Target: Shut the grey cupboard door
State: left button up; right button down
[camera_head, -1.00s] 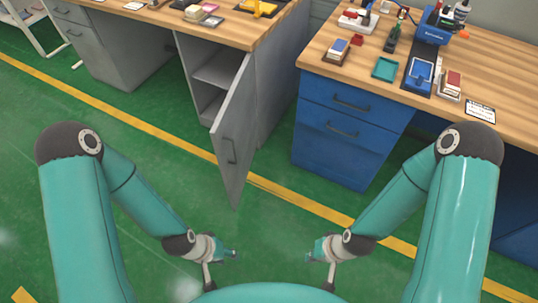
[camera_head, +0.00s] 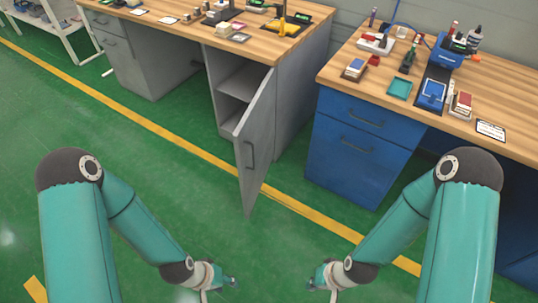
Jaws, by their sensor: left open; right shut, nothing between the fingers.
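The grey cupboard door (camera_head: 258,145) stands wide open, swung out toward me from the grey cupboard (camera_head: 295,105) under the left workbench. A dark handle (camera_head: 250,154) is on the door's face. Inside the cupboard a shelf (camera_head: 241,82) shows, and no objects are visible there. My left gripper (camera_head: 232,282) is at the bottom of the view, below and left of the door, apart from it and empty. My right gripper (camera_head: 312,284) is at the bottom too, right of the door, apart from it, shut with nothing in it.
A blue drawer cabinet (camera_head: 357,150) stands right of the cupboard under a wooden bench (camera_head: 490,98) with tools and trays. The left wooden bench top (camera_head: 180,30) also holds items. The green floor (camera_head: 150,165) with a yellow line (camera_head: 170,135) is clear before the door.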

aim_at(253, 137)
jog(key=u, duration=0.25)
jog(key=i, duration=0.55)
jog(key=z, duration=0.3)
jog(key=k, duration=0.4)
jog(key=z, duration=0.55)
jog(key=i, duration=1.25)
jog(key=u, duration=0.25)
